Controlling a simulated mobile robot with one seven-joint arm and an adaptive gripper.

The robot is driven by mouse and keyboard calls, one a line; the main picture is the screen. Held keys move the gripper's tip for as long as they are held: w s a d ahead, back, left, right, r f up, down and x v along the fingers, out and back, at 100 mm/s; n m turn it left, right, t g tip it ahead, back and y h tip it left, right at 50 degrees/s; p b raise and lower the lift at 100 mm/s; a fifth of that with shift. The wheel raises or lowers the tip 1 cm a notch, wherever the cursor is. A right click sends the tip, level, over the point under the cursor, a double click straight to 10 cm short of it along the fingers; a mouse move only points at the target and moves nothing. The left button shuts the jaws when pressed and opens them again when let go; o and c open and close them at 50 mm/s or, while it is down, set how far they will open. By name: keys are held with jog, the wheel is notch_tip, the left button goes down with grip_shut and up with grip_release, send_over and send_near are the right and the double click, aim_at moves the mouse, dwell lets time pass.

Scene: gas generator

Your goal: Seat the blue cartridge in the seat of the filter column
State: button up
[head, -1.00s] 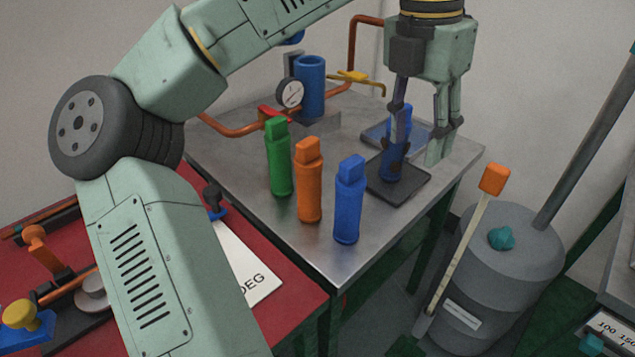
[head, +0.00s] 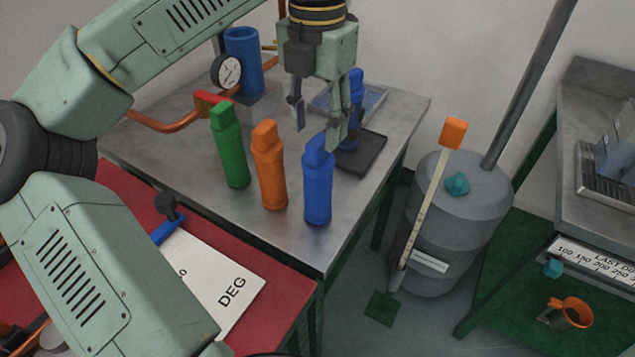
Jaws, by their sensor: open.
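The blue cartridge (head: 318,192) stands upright near the front corner of the metal table, to the right of an orange cartridge (head: 269,172) and a green cartridge (head: 231,155). My gripper (head: 318,138) is open and empty, pointing down, with its fingertips level with the blue cartridge's top in the picture. I cannot tell whether they touch it. A blue open-topped cylinder (head: 243,62), which looks like the filter column, stands at the back beside a gauge (head: 227,71). Its inside is not visible. Another blue upright piece (head: 355,85) stands on a dark plate (head: 368,155), partly hidden by my gripper.
Copper pipe (head: 165,124) and a red handle (head: 210,98) lie behind the green cartridge. A shallow tray (head: 375,100) is at the back right. A grey drum (head: 460,215) with an orange-topped stick (head: 453,133) stands right of the table. The table's front edge is close to the blue cartridge.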

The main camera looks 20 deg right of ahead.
aim_at(318, 140)
notch_tip(318, 140, down, 5)
jog(key=shift+d+r+p, duration=0.1)
jog(key=shift+p, duration=0.55)
jog(key=shift+c, duration=0.5)
grip_shut()
